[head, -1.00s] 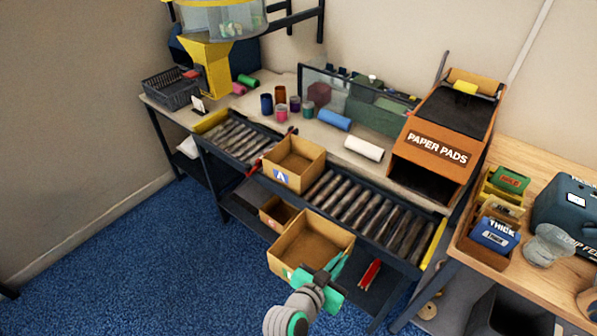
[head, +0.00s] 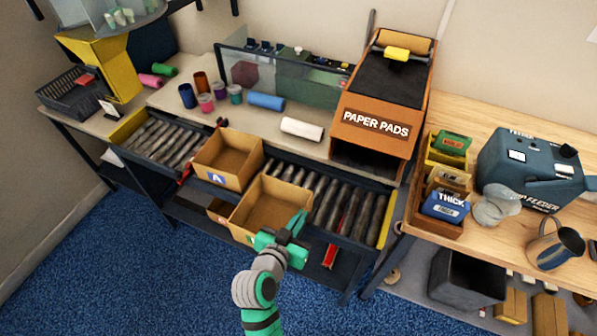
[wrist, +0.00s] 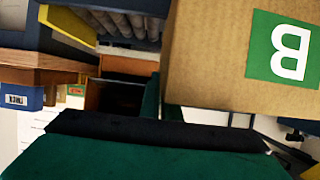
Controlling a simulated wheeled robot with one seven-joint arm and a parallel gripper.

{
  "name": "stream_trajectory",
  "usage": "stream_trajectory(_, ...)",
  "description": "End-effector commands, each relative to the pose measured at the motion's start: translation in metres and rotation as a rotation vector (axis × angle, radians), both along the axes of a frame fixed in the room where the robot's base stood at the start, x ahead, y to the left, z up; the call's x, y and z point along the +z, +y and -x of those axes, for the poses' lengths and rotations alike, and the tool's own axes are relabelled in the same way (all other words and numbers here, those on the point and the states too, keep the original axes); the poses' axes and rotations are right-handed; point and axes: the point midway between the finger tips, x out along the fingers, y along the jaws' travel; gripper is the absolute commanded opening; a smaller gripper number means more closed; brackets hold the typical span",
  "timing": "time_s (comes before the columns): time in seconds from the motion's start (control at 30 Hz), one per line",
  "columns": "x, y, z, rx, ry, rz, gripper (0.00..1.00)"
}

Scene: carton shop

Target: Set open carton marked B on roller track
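The open carton marked B (head: 262,222) is brown and empty, with a green label on its front. It is upright at the front edge of the roller track (head: 352,215), right of the carton marked A (head: 222,160). I cannot tell whether it touches the rollers. My gripper (head: 292,238) is shut on its right wall near the front corner. In the wrist view the carton marked B (wrist: 215,65) fills the upper right, its label upside down.
Carton A sits on the track's middle, close beside carton B. Bare rollers lie left of A and right of B. A PAPER PADS dispenser (head: 385,95) stands behind the track. A wooden table (head: 480,125) with a blue machine (head: 530,165) is at the right.

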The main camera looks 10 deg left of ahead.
Motion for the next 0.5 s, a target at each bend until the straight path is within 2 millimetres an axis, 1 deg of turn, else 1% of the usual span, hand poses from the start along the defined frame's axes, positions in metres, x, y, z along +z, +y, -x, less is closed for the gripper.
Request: stream_trajectory(0.5,0.001,-0.035,-0.11,-0.001,-0.003,-0.002,0.0)
